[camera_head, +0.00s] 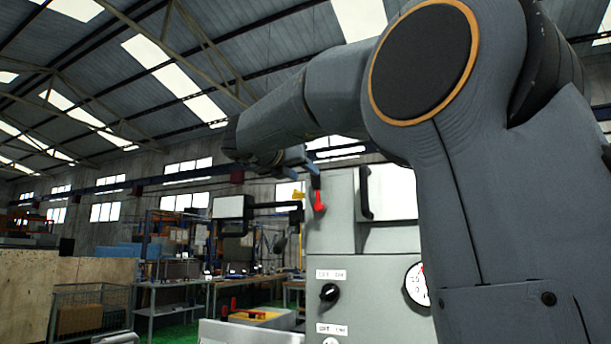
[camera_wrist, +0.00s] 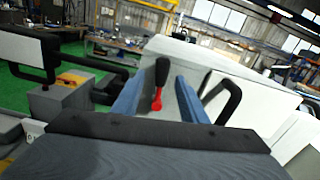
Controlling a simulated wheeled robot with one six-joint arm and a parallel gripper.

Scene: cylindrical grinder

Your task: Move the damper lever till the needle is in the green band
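A lever with a red end and a black part (camera_wrist: 157,101) stands at the grey machine in the wrist view. In the head view its red part (camera_head: 319,201) shows at the machine's upper left edge. My gripper (camera_wrist: 161,78) is open, with its blue fingers on either side of the lever and a visible gap to each. I cannot read the needle or see a green band.
The grey machine (camera_head: 345,235) has a black knob (camera_head: 329,292) and labels on its front. A black handle (camera_wrist: 222,98) stands right of my fingers. A screen on an arm (camera_wrist: 25,50) is at the left. Benches and a wire cage (camera_head: 90,312) stand farther off.

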